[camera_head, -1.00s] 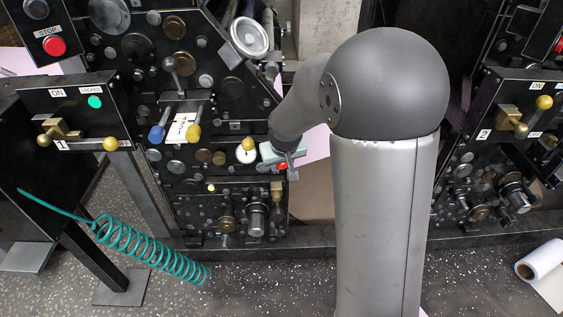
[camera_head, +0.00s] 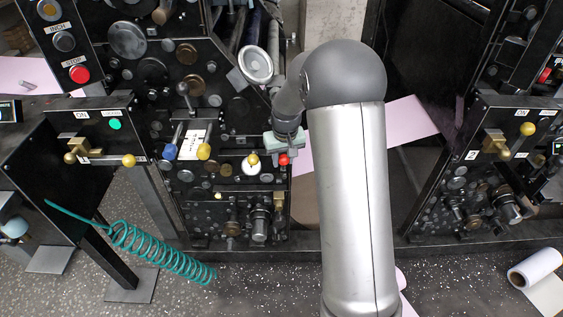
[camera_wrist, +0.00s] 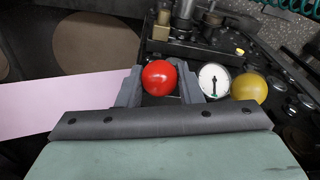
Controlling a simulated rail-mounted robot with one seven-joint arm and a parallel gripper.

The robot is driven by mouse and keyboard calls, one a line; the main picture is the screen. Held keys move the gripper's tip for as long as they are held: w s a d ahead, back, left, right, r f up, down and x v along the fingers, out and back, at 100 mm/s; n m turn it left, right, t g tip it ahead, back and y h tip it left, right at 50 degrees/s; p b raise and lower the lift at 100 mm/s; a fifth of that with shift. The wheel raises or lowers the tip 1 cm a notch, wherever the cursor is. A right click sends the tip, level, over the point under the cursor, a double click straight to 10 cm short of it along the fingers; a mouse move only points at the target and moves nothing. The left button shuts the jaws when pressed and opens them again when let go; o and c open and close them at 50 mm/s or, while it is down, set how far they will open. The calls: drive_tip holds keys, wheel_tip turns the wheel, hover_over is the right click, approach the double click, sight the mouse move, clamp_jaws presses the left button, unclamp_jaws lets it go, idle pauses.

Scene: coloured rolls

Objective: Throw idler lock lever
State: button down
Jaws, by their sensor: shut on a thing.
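A lever with a red ball knob (camera_head: 284,159) sits at the right edge of the black machine panel. In the wrist view the red ball (camera_wrist: 159,77) is between the two grey fingers of my gripper (camera_wrist: 159,85). My gripper (camera_head: 284,150) is shut on it. The lever's shaft is hidden behind the ball and fingers. A yellow ball knob (camera_head: 253,159) is just left of it, beside a white dial gauge (camera_wrist: 214,79); this yellow ball (camera_wrist: 249,88) also shows in the wrist view.
Blue (camera_head: 170,152) and yellow (camera_head: 204,152) knobs stick out further left on the panel. A teal coiled hose (camera_head: 160,252) hangs at lower left. A pink paper web (camera_head: 400,125) runs behind my arm. A paper roll (camera_head: 535,268) lies on the floor at right.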

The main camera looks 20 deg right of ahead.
drive_tip(key=shift+w+d+r, duration=0.2)
drive_tip(key=shift+w+r, duration=0.1)
drive_tip(key=shift+w, duration=0.4)
drive_tip(key=c, duration=1)
unclamp_jaws()
drive_tip(key=shift+d, duration=0.1)
drive_tip(key=shift+c, duration=0.2)
drive_tip(key=shift+f, duration=0.1)
wheel_tip(320, 180, up, 17)
drive_tip(key=s, duration=0.2)
drive_tip(key=shift+s+p, duration=0.35)
drive_tip(key=shift+p, duration=0.1)
